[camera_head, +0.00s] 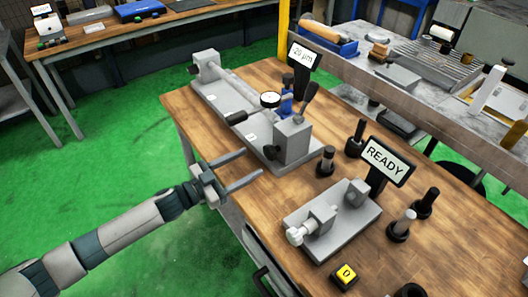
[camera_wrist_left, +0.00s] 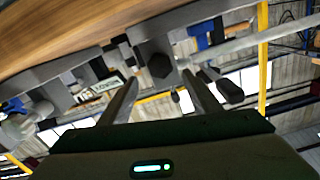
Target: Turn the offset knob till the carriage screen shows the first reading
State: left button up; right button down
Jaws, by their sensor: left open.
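The grey carriage machine (camera_head: 225,98) stands on the wooden table, with a small screen (camera_head: 303,56) behind it that reads "20 µm". A dark knob (camera_head: 271,153) sticks out of the near side of its grey block (camera_head: 292,140); it looks like the offset knob. In the left wrist view this black faceted knob (camera_wrist_left: 160,66) lies ahead, between the fingertips in the picture. My left gripper (camera_head: 254,161) is open and empty, its fingers pointing at the block; contact with the knob is not visible. My right gripper is not in view.
A black handle (camera_head: 236,118) and a dial gauge (camera_head: 270,99) sit left of the block, a lever (camera_head: 310,97) on top. A second fixture (camera_head: 335,225) with a "READY" screen (camera_head: 384,156), several black-based posts and a yellow button (camera_head: 346,274) stand to the right.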

aim_at(267, 154)
pick_arm(q)
jog(key=p+x, duration=0.1)
jog(key=x, duration=0.6)
jog(key=c, duration=1.1)
